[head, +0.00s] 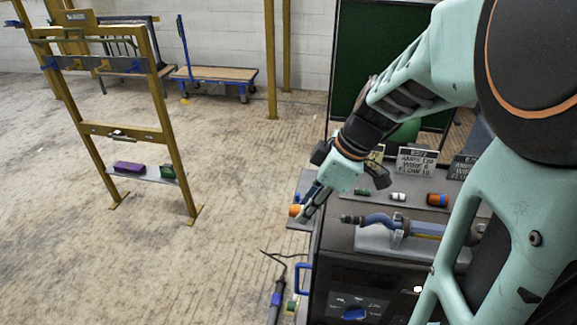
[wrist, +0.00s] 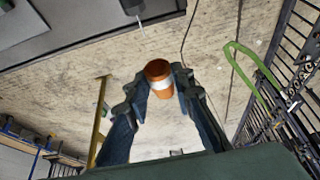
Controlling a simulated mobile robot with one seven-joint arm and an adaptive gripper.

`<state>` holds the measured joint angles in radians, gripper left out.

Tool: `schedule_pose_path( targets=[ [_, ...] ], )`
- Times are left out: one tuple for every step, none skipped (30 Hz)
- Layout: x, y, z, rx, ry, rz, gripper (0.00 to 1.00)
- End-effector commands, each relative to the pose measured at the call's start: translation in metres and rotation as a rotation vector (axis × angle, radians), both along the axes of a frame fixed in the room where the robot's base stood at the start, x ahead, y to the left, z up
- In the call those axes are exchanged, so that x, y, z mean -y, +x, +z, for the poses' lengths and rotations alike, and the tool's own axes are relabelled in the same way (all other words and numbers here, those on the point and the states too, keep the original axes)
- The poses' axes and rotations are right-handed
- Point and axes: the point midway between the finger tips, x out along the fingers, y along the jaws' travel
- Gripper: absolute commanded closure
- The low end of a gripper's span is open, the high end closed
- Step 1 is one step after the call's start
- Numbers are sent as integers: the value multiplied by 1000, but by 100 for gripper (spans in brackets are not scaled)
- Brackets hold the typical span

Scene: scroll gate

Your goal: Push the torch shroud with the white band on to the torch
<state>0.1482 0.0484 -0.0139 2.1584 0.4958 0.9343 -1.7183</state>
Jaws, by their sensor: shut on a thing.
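My gripper (head: 312,205) is shut on an orange torch shroud (wrist: 158,80) with a white band around its middle. The wrist view shows the shroud between the two fingertips, and in the head view its orange end (head: 295,210) pokes out past the fingers. The gripper holds it in the air off the left edge of the bench. The torch (head: 375,219) lies in a grey cradle on the bench, to the right of the gripper, with its thin dark front end pointing left toward the gripper. The shroud and the torch are apart.
Green (head: 361,191), white (head: 398,197) and orange-and-blue (head: 437,199) pieces stand behind the torch, before small signs (head: 415,162). A dark machine (head: 350,290) is below the torch. A yellow gate frame (head: 120,130) stands on the left; the floor between is open.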

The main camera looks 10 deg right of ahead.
Motion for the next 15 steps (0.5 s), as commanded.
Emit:
schedule_pose_path(
  targets=[
    [6,-1,1,-1,0,-4,100],
    [9,-2,1,-1,0,-4,100],
    [13,-3,1,0,0,-4,100],
    [16,-4,1,-1,0,-4,100],
    [18,-5,1,0,0,-3,100],
    [22,-7,1,0,0,-3,100],
    [24,-8,1,-1,0,-4,100],
    [27,-8,1,-1,0,-4,100],
    [30,-9,1,-1,0,-4,100],
    [32,-10,1,-1,0,-4,100],
    [34,-11,1,-1,0,-4,100],
    [36,-12,0,-1,0,-3,100],
    [37,-12,0,-1,0,-3,100],
    [39,-12,0,-1,0,-2,100],
    [40,-13,0,-1,0,-2,100]
  ],
)
